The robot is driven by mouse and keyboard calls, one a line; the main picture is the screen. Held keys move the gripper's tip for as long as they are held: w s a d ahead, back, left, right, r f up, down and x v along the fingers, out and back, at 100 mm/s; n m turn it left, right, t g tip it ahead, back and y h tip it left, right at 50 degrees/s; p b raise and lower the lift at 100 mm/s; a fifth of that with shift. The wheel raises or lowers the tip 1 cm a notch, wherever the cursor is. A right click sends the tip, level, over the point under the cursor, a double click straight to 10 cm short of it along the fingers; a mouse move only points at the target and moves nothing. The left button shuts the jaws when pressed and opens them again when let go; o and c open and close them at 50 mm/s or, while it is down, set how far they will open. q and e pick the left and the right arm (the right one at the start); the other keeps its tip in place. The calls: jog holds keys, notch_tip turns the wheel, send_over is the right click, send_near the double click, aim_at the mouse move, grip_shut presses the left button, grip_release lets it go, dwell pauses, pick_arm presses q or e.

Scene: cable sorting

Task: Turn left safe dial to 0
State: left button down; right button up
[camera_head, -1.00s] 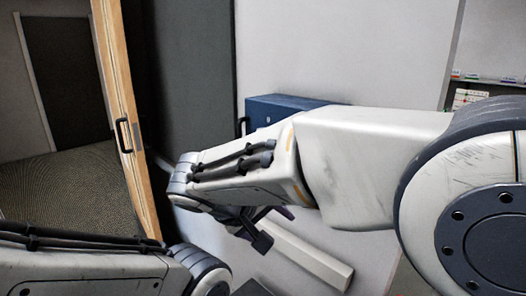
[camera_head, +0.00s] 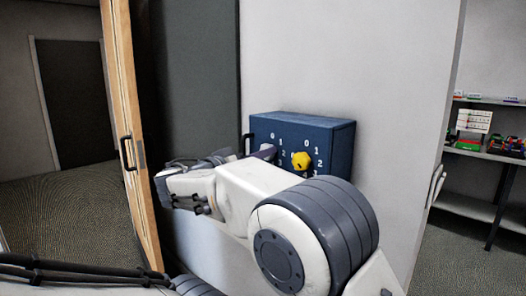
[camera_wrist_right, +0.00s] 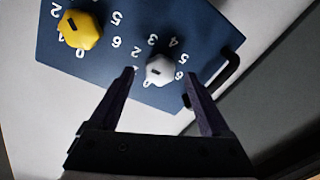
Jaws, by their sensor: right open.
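The blue safe (camera_head: 338,145) is mounted on the pale wall, with numbered dials on its front. The left dial is white (camera_wrist_right: 160,70) in the wrist view; in the head view my right arm hides it. Its dark mark is visible, but I cannot tell which number it points to. The right dial is yellow (camera_head: 301,160) and also shows in the wrist view (camera_wrist_right: 81,30). My right gripper (camera_head: 266,152) is open, its fingertips (camera_wrist_right: 158,77) on either side of the white dial in the picture; contact cannot be told. My left gripper is out of view.
A dark handle (camera_wrist_right: 226,75) stands out at the safe's side, close to one right finger. A wooden door (camera_head: 122,130) stands at left. A shelf with small items (camera_head: 500,150) is at right, away from the safe.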

jog(key=shift+x, duration=1.3)
grip_shut()
jog(key=shift+n, duration=0.3)
